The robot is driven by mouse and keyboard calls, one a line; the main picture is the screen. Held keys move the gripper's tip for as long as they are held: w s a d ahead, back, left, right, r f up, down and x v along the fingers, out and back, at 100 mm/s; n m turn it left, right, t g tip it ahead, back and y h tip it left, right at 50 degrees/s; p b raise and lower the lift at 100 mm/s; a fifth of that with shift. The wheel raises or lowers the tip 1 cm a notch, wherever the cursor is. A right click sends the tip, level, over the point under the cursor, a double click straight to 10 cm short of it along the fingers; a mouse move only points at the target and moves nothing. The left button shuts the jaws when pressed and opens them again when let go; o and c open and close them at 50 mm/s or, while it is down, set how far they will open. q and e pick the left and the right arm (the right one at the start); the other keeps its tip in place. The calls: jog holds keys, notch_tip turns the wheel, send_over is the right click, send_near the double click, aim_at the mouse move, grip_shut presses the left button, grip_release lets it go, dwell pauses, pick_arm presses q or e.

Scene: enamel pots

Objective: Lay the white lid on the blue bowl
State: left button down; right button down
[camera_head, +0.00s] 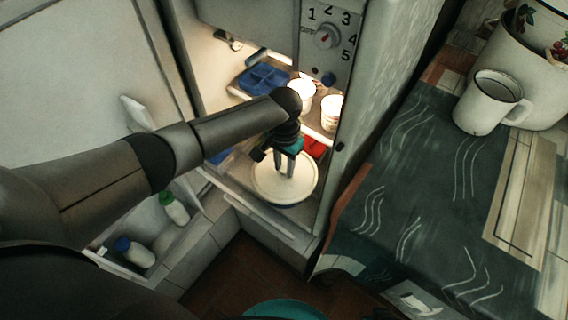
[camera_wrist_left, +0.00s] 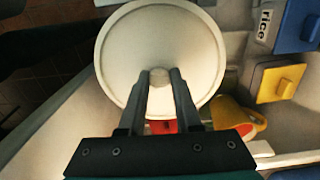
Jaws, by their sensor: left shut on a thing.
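The white lid (camera_head: 268,190) is a round, shallow disc with a thin darker rim, low in the front of the open refrigerator. It also fills the upper middle of the left wrist view (camera_wrist_left: 122,48). My left gripper (camera_head: 286,170) points down over the lid's middle. Its two fingers (camera_wrist_left: 160,80) are closed on the small knob at the lid's centre. I cannot tell whether the lid touches the shelf below. My right gripper is not in view.
A blue compartment tray (camera_head: 263,78) and white tubs (camera_head: 332,112) stand on the shelf above. A yellow mug (camera_wrist_left: 238,118) and yellow-lidded box (camera_wrist_left: 278,83) are close beside the lid. The fridge door holds bottles (camera_head: 135,252). A cloth-covered table with a white mug (camera_head: 485,105) is right.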

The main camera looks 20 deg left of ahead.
pick_arm(q)
jog(key=shift+f, duration=0.1)
jog(key=c, duration=0.5)
grip_release()
jog(key=shift+o, duration=0.3)
jog(key=o, duration=0.4)
jog(key=shift+r+p, duration=1.8)
jog(key=shift+p, duration=0.5)
